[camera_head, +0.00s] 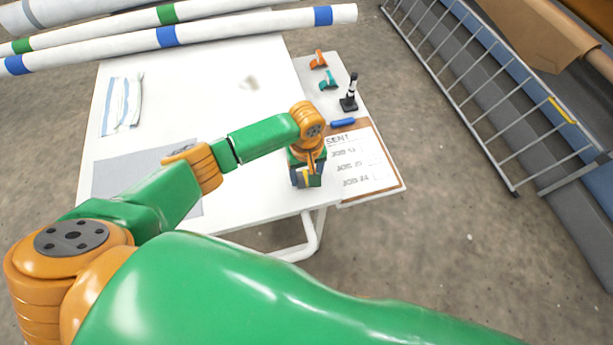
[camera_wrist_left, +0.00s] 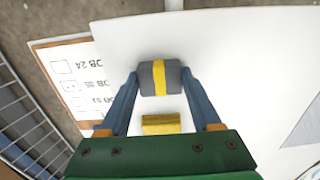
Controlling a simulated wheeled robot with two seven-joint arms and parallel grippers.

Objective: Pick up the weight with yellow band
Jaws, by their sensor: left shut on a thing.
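The weight with the yellow band (camera_wrist_left: 147,79) is a small dark grey block with a yellow stripe across its middle. In the left wrist view it sits between the two fingertips of my left gripper (camera_wrist_left: 160,80), which is shut on it. In the head view my left gripper (camera_head: 307,178) points down at the front right edge of the white table, and the weight is mostly hidden there. A yellow piece (camera_wrist_left: 161,124) shows between the fingers, closer to the palm; I cannot tell what it is. My right gripper is not in view.
On the white table (camera_head: 240,90) lie a striped cloth (camera_head: 123,103) and a grey mat (camera_head: 125,172). Right of the gripper are a clipboard (camera_head: 385,180), a blue marker (camera_head: 343,123), a black stand (camera_head: 349,102) and orange and teal items. Long banded rolls cross the back left; a metal rack (camera_head: 480,90) stands right.

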